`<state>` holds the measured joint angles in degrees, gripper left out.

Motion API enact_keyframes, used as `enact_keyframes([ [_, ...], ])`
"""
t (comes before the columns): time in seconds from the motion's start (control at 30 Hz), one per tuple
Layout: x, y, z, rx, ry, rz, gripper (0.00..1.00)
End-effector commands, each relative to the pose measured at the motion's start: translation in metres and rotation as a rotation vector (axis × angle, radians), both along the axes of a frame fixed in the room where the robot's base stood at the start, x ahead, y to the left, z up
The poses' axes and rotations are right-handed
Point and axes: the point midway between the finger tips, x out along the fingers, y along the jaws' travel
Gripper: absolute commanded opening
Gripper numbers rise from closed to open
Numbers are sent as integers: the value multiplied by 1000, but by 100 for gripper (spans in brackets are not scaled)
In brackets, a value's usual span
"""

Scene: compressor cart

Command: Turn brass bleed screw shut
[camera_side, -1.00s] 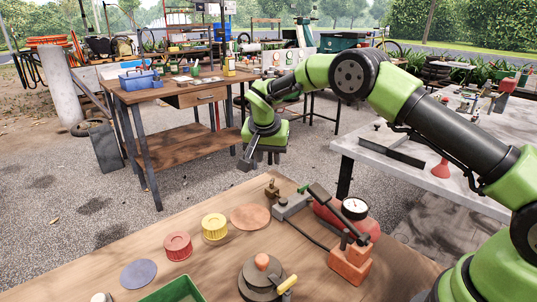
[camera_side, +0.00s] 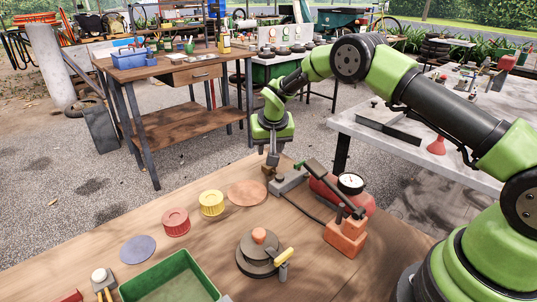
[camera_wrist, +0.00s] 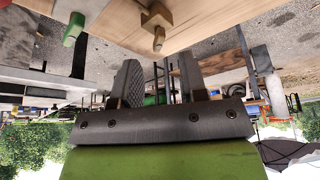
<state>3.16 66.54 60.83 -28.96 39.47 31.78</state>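The brass bleed screw (camera_side: 267,173) stands at the far edge of the wooden table, beside a grey metal block, in the side view. In the wrist view the brass fitting (camera_wrist: 157,15) is at the top middle, with its short round stem pointing toward me. My gripper (camera_side: 271,157) hangs just above the brass screw in the side view and partly overlaps it. In the wrist view my gripper (camera_wrist: 159,80) has its two fingers apart with nothing between them. The brass stem lies beyond the fingertips. Whether a finger touches it cannot be told.
A grey block (camera_side: 289,181) with a dark lever (camera_side: 334,183), a pressure gauge (camera_side: 351,183) and an orange block (camera_side: 346,236) stand right of the screw. Yellow (camera_side: 211,203) and red (camera_side: 175,222) caps and a green tray (camera_side: 172,280) lie left and nearer.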

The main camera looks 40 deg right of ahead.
Motion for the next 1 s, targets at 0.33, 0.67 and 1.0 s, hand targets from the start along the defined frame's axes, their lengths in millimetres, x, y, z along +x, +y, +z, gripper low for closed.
enact_keyframes([
  [0.33, 12, -8, -36, 2, 0, -4, 40],
  [0.67, 13, -8, -38, 1, -1, -3, 40],
  [1.0, 13, -7, -38, 2, -1, -2, 0],
])
